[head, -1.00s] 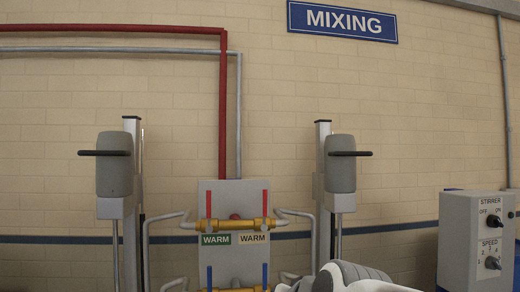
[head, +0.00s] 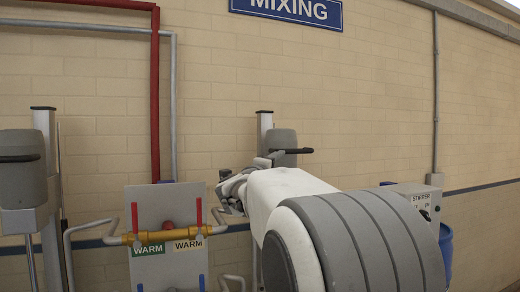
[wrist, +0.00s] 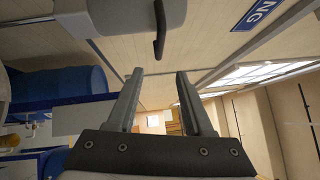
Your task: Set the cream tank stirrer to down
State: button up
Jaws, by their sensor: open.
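Two grey stirrer heads with black handles ride on upright columns. The right stirrer head (head: 284,142) has its handle (head: 298,151) pointing right; it is partly hidden behind my arm. The left stirrer head (head: 22,178) is at the left edge. The cream WARM label (head: 188,245) is on the right of the valve panel, nearer the right stirrer; the tanks are not in the head view. My gripper (head: 232,190) is in front of the right column. In the wrist view my gripper (wrist: 160,75) is open and empty, with a black handle (wrist: 159,30) ahead of the fingers, apart from them.
The valve panel (head: 165,212) with red levers and a yellow pipe stands left of my gripper. Bent grey pipes flank it. The grey stirrer control box (head: 425,203) is at right, partly behind my arm. A blue drum (wrist: 75,90) shows in the wrist view.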

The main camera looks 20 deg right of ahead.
aim_at(295, 151)
jog(key=p+x, duration=0.6)
jog(key=x, duration=0.9)
jog(key=shift+w+d+r, duration=0.2)
jog(key=shift+w+d+p, duration=0.3)
jog(key=shift+w+d, duration=0.2)
jog(key=shift+d, duration=0.05)
grip_shut()
dwell(0.4)
